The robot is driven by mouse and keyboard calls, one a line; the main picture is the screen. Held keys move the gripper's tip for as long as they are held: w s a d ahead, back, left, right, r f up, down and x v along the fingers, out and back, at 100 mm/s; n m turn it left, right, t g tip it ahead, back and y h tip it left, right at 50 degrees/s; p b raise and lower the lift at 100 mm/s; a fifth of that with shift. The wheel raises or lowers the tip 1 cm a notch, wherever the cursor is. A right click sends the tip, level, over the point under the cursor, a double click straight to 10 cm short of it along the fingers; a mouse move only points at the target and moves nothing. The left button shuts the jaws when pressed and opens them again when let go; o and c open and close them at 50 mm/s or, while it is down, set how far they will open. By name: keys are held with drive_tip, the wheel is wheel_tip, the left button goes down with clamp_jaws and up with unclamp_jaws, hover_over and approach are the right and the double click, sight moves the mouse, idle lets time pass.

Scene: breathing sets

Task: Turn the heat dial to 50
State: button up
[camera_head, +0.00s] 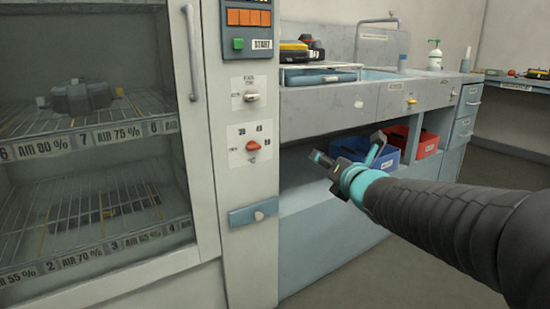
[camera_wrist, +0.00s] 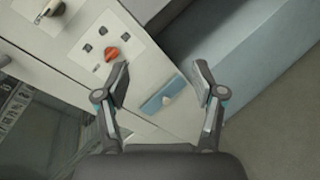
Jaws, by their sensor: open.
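An orange-red dial (camera_head: 253,145) sits on a white plate on the narrow front panel of the drying cabinet. Small number marks, apparently 30 and 45 among them, stand above it; its other lettering is too small to read. The dial also shows in the wrist view (camera_wrist: 112,54), left of the jaws, with its pointed end toward the lower left. My gripper (camera_head: 348,150) is open and empty, to the right of the dial and apart from it. In the wrist view, the open jaws (camera_wrist: 161,68) have the blue plate between and beyond them.
A pale knob (camera_head: 251,97) is above the dial, and a blue plate with a knob (camera_head: 254,214) below. A glass cabinet door (camera_head: 95,130) is at left. Blue (camera_head: 366,151) and red (camera_head: 424,143) bins stand under the counter. Floor at lower right is clear.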

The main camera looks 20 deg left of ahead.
sight(256, 148)
drive_tip(key=a+f+n+g+y+b, duration=0.15)
drive_tip(key=a+n+y, duration=0.35)
drive_tip(key=a+n, duration=0.6)
drive_tip(key=shift+g+y, duration=0.3)
drive_tip(key=shift+g, duration=0.25)
drive_tip(key=p+x, duration=0.2)
drive_tip(key=x, duration=1.2)
drive_tip(key=shift+w+d+f, duration=0.15)
drive_tip(key=shift+d, duration=0.05)
drive_tip(key=c, duration=1.1)
